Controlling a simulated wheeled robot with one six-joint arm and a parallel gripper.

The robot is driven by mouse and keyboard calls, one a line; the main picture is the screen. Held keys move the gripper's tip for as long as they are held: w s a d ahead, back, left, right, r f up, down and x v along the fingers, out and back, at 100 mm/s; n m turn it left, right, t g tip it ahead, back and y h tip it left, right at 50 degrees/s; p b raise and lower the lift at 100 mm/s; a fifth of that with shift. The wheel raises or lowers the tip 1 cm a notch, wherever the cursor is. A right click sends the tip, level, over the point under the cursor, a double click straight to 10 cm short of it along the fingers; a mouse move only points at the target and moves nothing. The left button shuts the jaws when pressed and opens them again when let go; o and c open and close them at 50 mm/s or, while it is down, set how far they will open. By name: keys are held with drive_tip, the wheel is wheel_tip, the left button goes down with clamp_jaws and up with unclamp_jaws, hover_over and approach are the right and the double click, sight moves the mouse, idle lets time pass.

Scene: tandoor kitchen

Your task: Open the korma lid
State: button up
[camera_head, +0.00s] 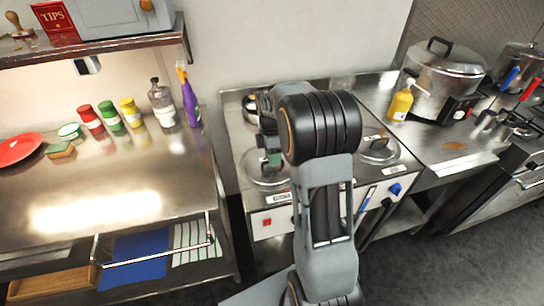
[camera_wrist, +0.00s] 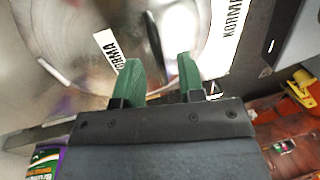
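The korma lid (camera_head: 250,167) is a round, shiny metal lid on the front left of the steel counter unit in the head view. In the wrist view, the korma lid (camera_wrist: 180,30) fills the upper middle, with a dark handle (camera_wrist: 153,40) standing from it. Two white labels with korma lettering show, one (camera_wrist: 107,50) and another (camera_wrist: 226,36). My gripper (camera_wrist: 160,80) has two green fingertips set apart, with the handle just beyond the gap. In the head view my arm hides part of the lid and most of my gripper.
Another lid (camera_head: 379,150) sits on the unit's right side. A yellow bottle (camera_head: 400,100) and a large pot (camera_head: 443,78) stand farther right. A steel table (camera_head: 100,185) with several coloured jars is at the left. A shelf (camera_head: 100,45) hangs above it.

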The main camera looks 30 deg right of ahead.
drive_tip(key=shift+f, duration=0.1)
drive_tip(key=shift+c, duration=0.4)
clamp_jaws()
